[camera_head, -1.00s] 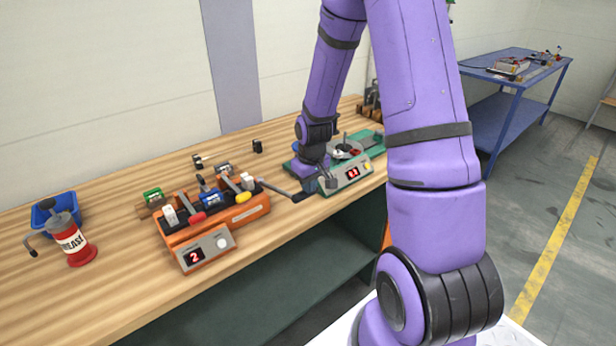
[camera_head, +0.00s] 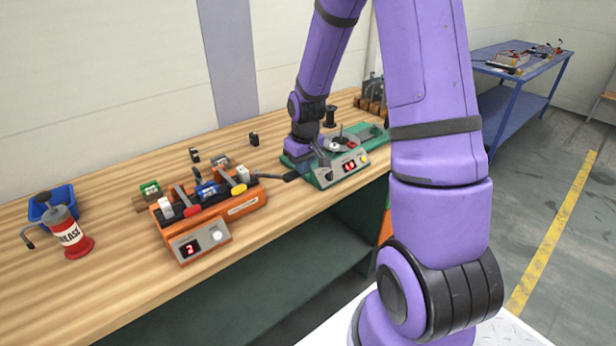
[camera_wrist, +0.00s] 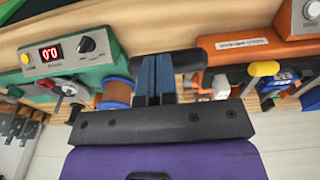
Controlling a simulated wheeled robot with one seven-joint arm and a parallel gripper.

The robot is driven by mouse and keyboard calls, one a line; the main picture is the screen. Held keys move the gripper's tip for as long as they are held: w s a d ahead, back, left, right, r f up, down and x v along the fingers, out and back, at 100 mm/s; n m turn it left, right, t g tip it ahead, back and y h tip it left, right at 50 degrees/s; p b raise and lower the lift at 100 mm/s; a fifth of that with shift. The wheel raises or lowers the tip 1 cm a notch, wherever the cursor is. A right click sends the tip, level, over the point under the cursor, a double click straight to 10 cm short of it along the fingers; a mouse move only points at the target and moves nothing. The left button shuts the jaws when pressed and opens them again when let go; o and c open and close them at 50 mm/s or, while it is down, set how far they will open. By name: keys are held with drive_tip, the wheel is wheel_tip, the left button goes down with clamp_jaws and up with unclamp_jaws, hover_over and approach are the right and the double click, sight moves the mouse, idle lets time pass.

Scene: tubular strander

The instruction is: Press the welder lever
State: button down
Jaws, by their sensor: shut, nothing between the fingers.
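The orange welder (camera_head: 243,207) with a small red display stands on the wooden bench. Its long lever with a black grip (camera_head: 291,176) reaches out from its right end toward the green machine. In the wrist view the orange body (camera_wrist: 235,45) is at right, and the lever's black grip (camera_wrist: 190,60) shows just right of my fingers. My gripper (camera_wrist: 154,72) is shut and empty, beside or overlapping that grip; I cannot tell whether they touch.
The green machine (camera_head: 340,172) with a red display stands close on the right of my gripper. Red-handled and yellow-handled levers (camera_head: 239,188) rise on the welder. A red grease can (camera_head: 70,236) and a blue bin (camera_head: 52,199) are at far left.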

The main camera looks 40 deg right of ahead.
drive_tip(key=s+r, duration=0.5)
drive_tip(key=r, duration=0.3)
drive_tip(key=shift+s+r, duration=0.15)
drive_tip(key=shift+d, duration=0.1)
idle(1.8)
